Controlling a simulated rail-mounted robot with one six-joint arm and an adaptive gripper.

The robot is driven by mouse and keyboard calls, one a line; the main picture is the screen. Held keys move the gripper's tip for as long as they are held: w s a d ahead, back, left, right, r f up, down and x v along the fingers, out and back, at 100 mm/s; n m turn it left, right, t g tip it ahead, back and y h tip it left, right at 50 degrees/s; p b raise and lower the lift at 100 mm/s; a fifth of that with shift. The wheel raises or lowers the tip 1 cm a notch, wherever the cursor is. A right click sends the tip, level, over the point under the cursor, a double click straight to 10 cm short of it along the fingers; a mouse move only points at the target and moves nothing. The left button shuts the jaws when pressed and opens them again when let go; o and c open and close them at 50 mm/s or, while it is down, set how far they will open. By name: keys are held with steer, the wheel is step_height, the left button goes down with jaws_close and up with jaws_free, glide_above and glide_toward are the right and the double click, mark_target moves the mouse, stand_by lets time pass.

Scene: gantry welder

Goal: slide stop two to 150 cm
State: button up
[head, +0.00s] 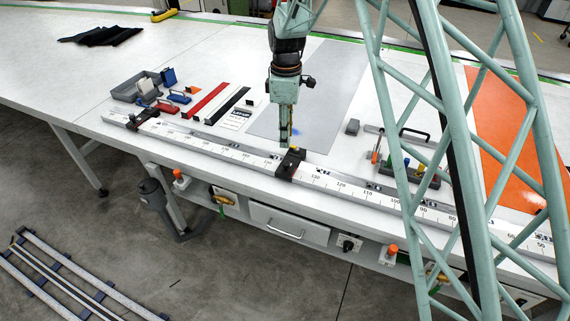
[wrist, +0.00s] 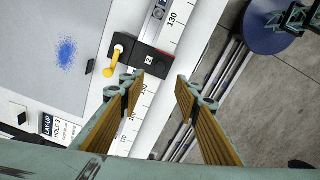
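The long white measuring rail (head: 225,148) with printed numbers runs along the table's front edge. A black stop (head: 291,160) sits on it between the 130 and 150 marks, near 140. In the wrist view this stop (wrist: 150,62) shows a small white label that looks like a sideways 2, and a yellow lever on its left side. Another black stop (head: 147,115) sits near the rail's far left end; its label is not readable. My gripper (head: 285,143) points down over the rail by the near-140 stop. In the wrist view my gripper (wrist: 159,80) is open and empty, its fingertips just below the stop.
A grey tray (head: 138,88), small blocks, and red and black strips (head: 207,100) lie behind the rail at left. A grey mat (head: 325,85) lies behind the stop. A tool holder (head: 410,172) and an orange mat (head: 500,120) are at right. Green lattice struts cross the right side.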

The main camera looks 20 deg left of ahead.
mark_target(286, 163)
steer(key=shift+f, duration=0.2)
steer(key=shift+f+p, duration=0.55)
steer(key=shift+f, duration=6.2)
jaws_close()
